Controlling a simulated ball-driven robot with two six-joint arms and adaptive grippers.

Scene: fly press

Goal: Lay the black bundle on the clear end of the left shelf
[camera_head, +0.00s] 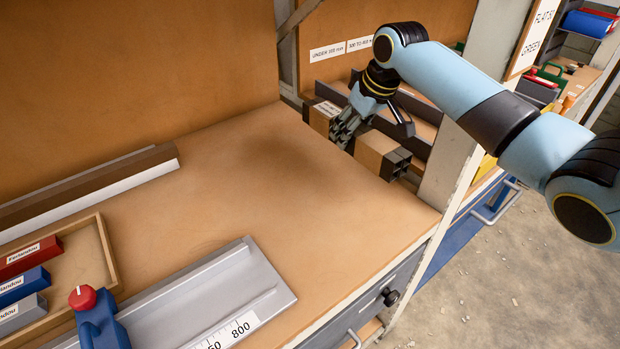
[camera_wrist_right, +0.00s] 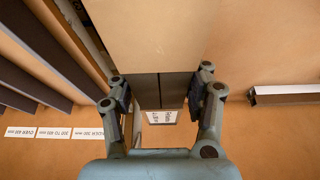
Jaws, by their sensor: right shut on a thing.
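The black bundle (camera_head: 397,165) is a pack of dark square tubes with brown wrapping around parts of it. My right gripper (camera_head: 347,132) is shut across its middle, and brown wrapping shows on both sides of the fingers. In the right wrist view the fingers (camera_wrist_right: 161,95) close on the bundle's dark middle (camera_wrist_right: 160,88). A labelled shelf (camera_head: 422,129) with dark dividers lies behind the bundle in the head view. Gripper and bundle hide part of it. I cannot tell whether the bundle touches anything below. My left gripper is not in view.
The brown bench top (camera_head: 290,190) is clear in the middle. A long brown and white bar (camera_head: 90,190) lies along its back. A grey measuring plate (camera_head: 215,290) and a tray (camera_head: 105,250) with coloured blocks stand nearer. A pale post (camera_head: 452,165) rises right of the bundle.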

